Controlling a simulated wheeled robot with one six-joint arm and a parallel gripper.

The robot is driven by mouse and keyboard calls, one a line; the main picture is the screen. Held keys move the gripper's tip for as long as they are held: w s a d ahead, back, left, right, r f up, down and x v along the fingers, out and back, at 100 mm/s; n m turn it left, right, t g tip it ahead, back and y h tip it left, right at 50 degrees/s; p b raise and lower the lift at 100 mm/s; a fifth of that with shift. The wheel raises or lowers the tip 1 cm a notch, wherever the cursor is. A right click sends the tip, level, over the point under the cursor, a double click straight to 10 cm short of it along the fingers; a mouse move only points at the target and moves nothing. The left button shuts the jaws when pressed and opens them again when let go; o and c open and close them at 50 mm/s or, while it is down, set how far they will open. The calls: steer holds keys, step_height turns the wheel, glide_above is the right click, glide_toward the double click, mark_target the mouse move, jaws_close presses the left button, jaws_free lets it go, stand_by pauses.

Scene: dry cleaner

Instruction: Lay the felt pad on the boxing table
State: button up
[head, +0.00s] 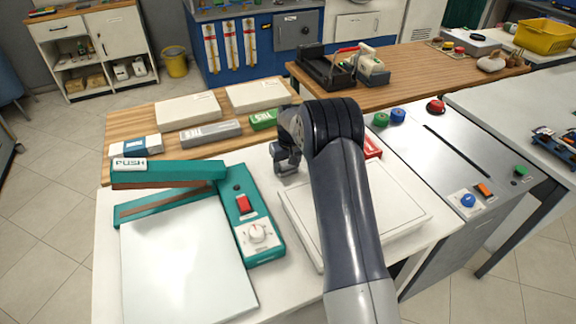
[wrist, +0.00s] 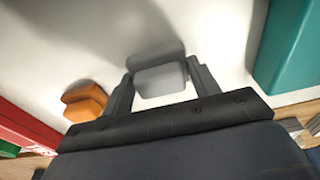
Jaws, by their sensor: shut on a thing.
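My gripper (wrist: 160,82) is shut on a small grey block-like piece (wrist: 160,78), which I take to be the felt pad. It sits between both fingers, close over a white surface, with a shadow behind it. I cannot tell whether it touches the surface. In the head view my gripper (head: 286,162) is over the back of the white table (head: 108,245), between the teal heat sealer and a white flat panel; the pad is not clearly seen there. A wooden table (head: 160,117) with flat boxes adjoins behind; I cannot tell which table is the boxing table.
The teal sealer (head: 262,225) stands left, also in the wrist view (wrist: 292,45). An orange piece (wrist: 85,100) and a red box (wrist: 30,130) lie near my gripper. The white panel (head: 405,212) is under my arm. A grey box (head: 210,133) and green box (head: 263,120) are behind.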

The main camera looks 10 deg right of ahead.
mark_target(289, 171)
steer(key=shift+f, duration=0.4)
steer(key=shift+f, duration=0.1)
steer(key=shift+f, duration=0.15)
steer(key=o, duration=0.9)
steer(key=shift+o, duration=0.2)
step_height(289, 171, up, 12)
steer(key=s+b, duration=0.1)
steer(key=shift+s+d+r, duration=0.2)
steer(key=shift+s, duration=0.2)
